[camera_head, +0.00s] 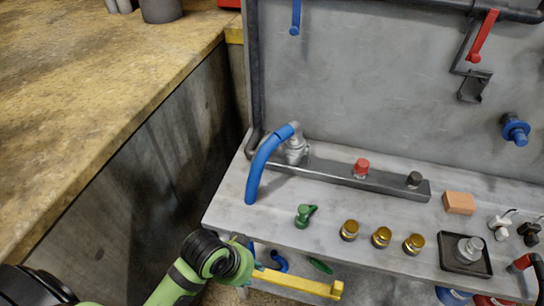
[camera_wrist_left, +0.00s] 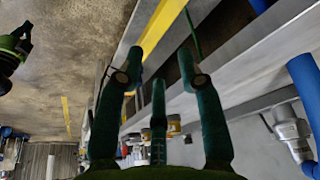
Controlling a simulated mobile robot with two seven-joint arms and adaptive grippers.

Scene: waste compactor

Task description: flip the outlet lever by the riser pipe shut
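The outlet lever (camera_head: 264,165) is a long curved blue handle on a grey metal valve body (camera_head: 296,150), at the left end of the bench top. It slants from the valve down toward the bench's front-left corner. The dark riser pipe (camera_head: 254,75) runs up the panel's left edge behind it. In the left wrist view the blue lever (camera_wrist_left: 303,80) and valve (camera_wrist_left: 290,130) show at the right edge. My left gripper (camera_head: 238,262) is at the bench's front-left edge, apart from the lever. Its green fingers (camera_wrist_left: 160,85) are spread and empty. My right gripper is not recognisable.
A green valve handle (camera_head: 304,216), several brass knobs (camera_head: 381,237) and a dark bar with a red knob (camera_head: 361,168) are on the bench. A yellow bar (camera_head: 300,283) runs below its front edge. A wooden counter (camera_head: 100,70) stands left.

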